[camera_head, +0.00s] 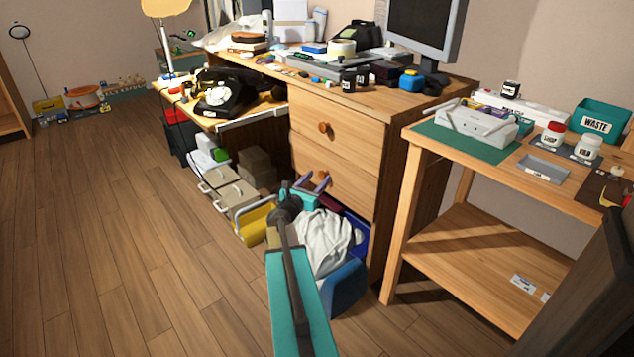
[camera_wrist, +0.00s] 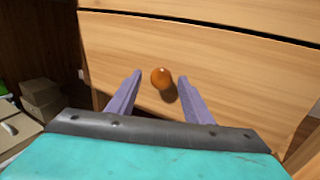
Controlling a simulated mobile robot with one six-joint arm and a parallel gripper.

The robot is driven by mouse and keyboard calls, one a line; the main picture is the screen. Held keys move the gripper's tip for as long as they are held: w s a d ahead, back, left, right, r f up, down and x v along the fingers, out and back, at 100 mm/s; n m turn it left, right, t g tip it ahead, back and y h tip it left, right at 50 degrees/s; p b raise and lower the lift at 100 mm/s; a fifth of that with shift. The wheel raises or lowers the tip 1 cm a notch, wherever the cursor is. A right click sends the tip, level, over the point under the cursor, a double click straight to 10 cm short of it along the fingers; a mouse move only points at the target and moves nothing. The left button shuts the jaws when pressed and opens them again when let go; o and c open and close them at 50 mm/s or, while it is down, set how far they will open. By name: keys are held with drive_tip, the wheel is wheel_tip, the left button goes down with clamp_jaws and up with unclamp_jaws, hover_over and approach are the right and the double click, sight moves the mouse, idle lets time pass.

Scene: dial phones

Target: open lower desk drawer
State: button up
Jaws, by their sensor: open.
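The lower desk drawer (camera_head: 350,188) is a light wood front below the upper drawer, and it looks shut. In the wrist view its front (camera_wrist: 230,70) fills most of the picture. Its round orange-brown knob (camera_wrist: 161,78) shows between the tips of my two purple fingers. My gripper (camera_wrist: 160,76) is open, with one finger on each side of the knob and a gap on both sides. I cannot tell how far the tips reach past the knob. In the head view my gripper (camera_head: 316,181) is close in front of the lower drawer and hides part of it.
The upper drawer (camera_head: 340,138) with its knob (camera_head: 324,127) is above. A white cloth (camera_head: 325,240) and a blue bin (camera_head: 345,285) stand below my gripper. Beige boxes (camera_head: 230,195) are at left, a side table (camera_head: 470,165) at right.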

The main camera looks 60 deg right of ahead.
drive_tip(key=shift+d, duration=0.7)
clamp_jaws()
drive_tip(key=shift+a, duration=0.5)
drive_tip(key=shift+d, duration=0.35)
